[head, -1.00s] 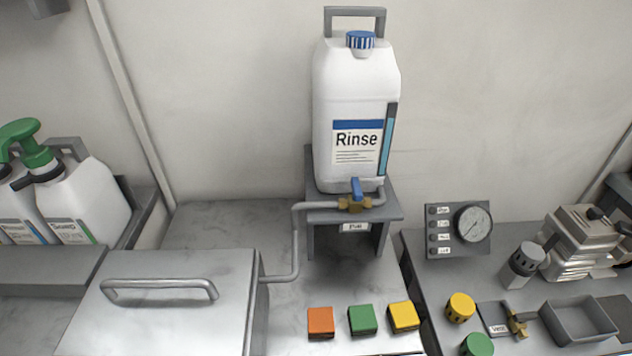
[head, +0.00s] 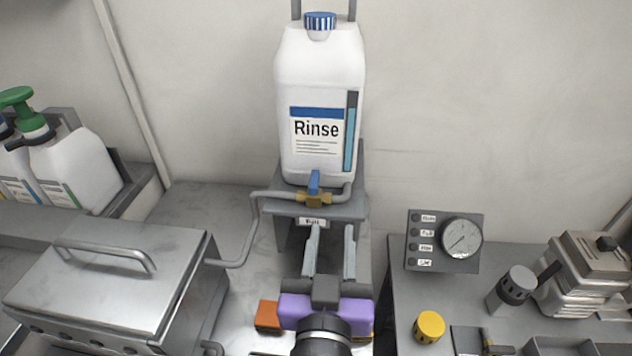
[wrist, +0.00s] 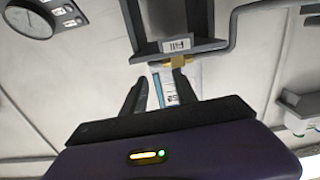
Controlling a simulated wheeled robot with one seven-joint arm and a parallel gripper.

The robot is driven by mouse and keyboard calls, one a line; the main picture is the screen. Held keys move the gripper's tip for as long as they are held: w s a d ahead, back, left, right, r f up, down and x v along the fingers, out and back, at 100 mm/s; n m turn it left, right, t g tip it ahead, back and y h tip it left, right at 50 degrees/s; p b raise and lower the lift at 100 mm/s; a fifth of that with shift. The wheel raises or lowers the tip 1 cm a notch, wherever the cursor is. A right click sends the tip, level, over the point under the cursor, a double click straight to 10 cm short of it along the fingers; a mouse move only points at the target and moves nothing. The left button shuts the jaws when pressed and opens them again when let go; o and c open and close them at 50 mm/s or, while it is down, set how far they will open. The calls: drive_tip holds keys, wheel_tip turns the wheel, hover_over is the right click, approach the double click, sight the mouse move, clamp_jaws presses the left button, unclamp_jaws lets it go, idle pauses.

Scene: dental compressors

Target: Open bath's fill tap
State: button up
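The fill tap (head: 313,199) is a brass valve with a blue lever (head: 314,182) standing upright, in front of the white Rinse jug (head: 318,105). Its brass body also shows in the wrist view (wrist: 178,62), beside the "Fill" label; the lever cannot be made out there. A grey pipe (head: 252,220) runs from the tap to the closed metal bath (head: 110,275) at left. My gripper (head: 332,232) is open and empty, fingers pointing toward the shelf, below and slightly right of the tap, apart from the lever. Its two fingers show in the wrist view (wrist: 160,92).
The jug stands on a grey shelf (head: 340,210) with a label on its front edge. An orange block (head: 267,315) lies partly behind my gripper. A gauge panel (head: 425,250) and a yellow knob (head: 429,327) are at right.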

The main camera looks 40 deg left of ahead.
sight(312, 189)
drive_tip(key=a+r, duration=0.3)
drive_tip(key=a, duration=0.1)
drive_tip(key=shift+r, duration=0.35)
drive_tip(key=x, duration=0.7)
drive_tip(key=shift+w+a+r+p, duration=0.15)
drive_tip(key=shift+w+a+p, duration=0.1)
drive_tip(key=shift+a+p, duration=0.1)
clamp_jaws()
